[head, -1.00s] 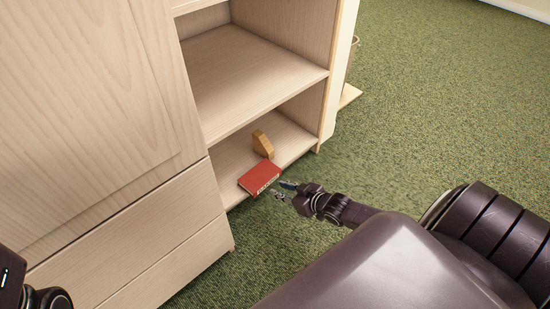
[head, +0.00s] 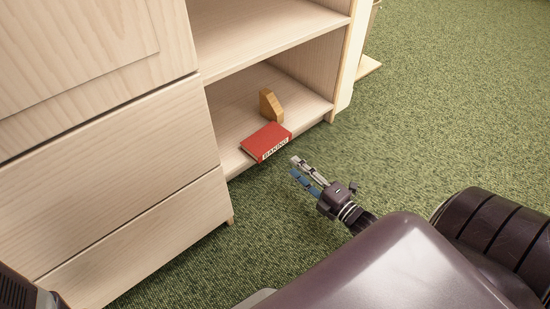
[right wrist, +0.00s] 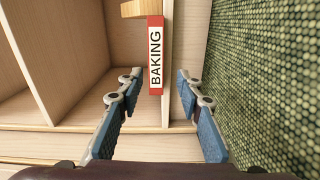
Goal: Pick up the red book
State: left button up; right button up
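The red book (head: 265,140) lies flat on the bottom shelf of the wooden cabinet, its spine reading BAKING and reaching the shelf's front edge. In the right wrist view the book's spine (right wrist: 155,55) shows ahead, between the lines of the two fingers. My right gripper (head: 297,167) is open and empty, just in front of and to the right of the book, apart from it. It also shows in the right wrist view (right wrist: 156,82), fingers spread. Of my left arm, only a dark part shows at the lower left corner; its gripper fingers are not visible.
A small wooden block-like object (head: 271,106) stands on the shelf behind the book. The bottom shelf (head: 235,105) is bounded by a side panel at right and drawers (head: 130,220) at left. Green carpet (head: 440,110) to the right is clear.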

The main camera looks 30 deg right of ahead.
aim_at(275, 150)
jog(key=shift+n, duration=0.3)
jog(key=w+b, duration=0.1)
jog(key=w, duration=0.1)
jog(key=w+b, duration=0.1)
jog(key=w, duration=0.2)
jog(key=w+a+b, duration=0.1)
jog(key=w, duration=0.2)
jog(key=shift+w+b, duration=0.2)
jog(key=shift+b, duration=0.2)
jog(key=shift+w+a+f, duration=0.1)
jog(key=shift+w+a, duration=0.05)
jog(key=shift+w, duration=0.5)
jog(key=c, duration=0.5)
